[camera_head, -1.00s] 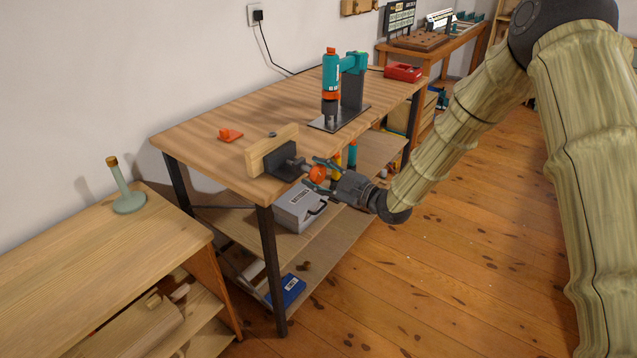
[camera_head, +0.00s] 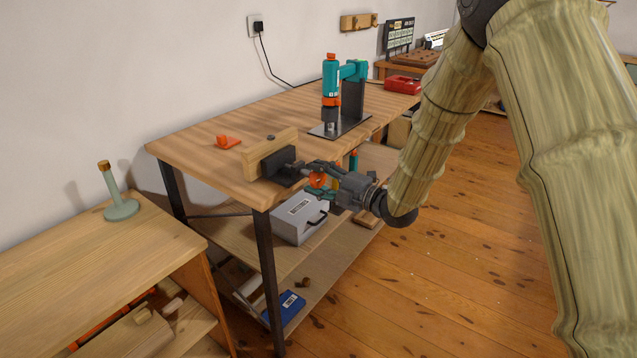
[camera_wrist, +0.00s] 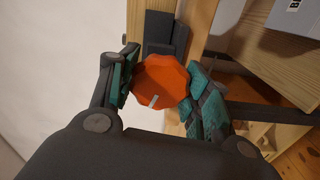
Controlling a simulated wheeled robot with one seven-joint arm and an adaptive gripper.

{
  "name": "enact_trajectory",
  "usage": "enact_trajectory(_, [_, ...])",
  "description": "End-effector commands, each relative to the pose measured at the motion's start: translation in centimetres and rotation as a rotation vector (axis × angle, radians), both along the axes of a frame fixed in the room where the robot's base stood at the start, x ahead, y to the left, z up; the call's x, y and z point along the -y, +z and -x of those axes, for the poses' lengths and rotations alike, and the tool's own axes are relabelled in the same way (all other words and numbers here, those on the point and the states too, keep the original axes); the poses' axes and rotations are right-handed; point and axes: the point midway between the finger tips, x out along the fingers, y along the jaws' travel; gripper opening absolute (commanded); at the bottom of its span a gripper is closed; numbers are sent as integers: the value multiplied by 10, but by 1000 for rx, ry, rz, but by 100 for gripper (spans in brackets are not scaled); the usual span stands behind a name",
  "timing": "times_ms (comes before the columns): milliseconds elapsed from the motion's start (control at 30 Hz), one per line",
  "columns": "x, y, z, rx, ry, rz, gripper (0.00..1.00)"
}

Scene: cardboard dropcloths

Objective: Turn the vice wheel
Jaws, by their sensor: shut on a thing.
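The vice (camera_head: 278,165) is a dark block with a wooden jaw plate (camera_head: 268,151), mounted at the front edge of the workbench (camera_head: 205,158). Its orange-red wheel (camera_head: 318,180) sticks out past the bench edge. In the wrist view the wheel (camera_wrist: 161,80) is a faceted knob with a small pale mark. My gripper (camera_head: 322,180) is shut on the wheel. Its teal finger pads (camera_wrist: 159,86) press on the left and right sides of the wheel. The vice's dark body shows behind the wheel in the wrist view.
A teal drill press (camera_head: 352,90), a red box (camera_head: 403,85) and a small orange object (camera_head: 228,141) sit on the bench. A grey case (camera_head: 298,217) stands on the shelf below my gripper. A lower wooden table (camera_head: 100,255) is at left. Floor at right is open.

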Motion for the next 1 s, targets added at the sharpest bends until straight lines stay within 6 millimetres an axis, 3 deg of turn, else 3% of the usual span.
enact_trajectory(467, [1,0,-1,14,-2,11,24])
enact_trajectory(500, [1,0,-1,14,-2,11,50])
enact_trajectory(600, [1,0,-1,14,-2,10,68])
enact_trajectory(1000, [2,0,1,13,-1,10,71])
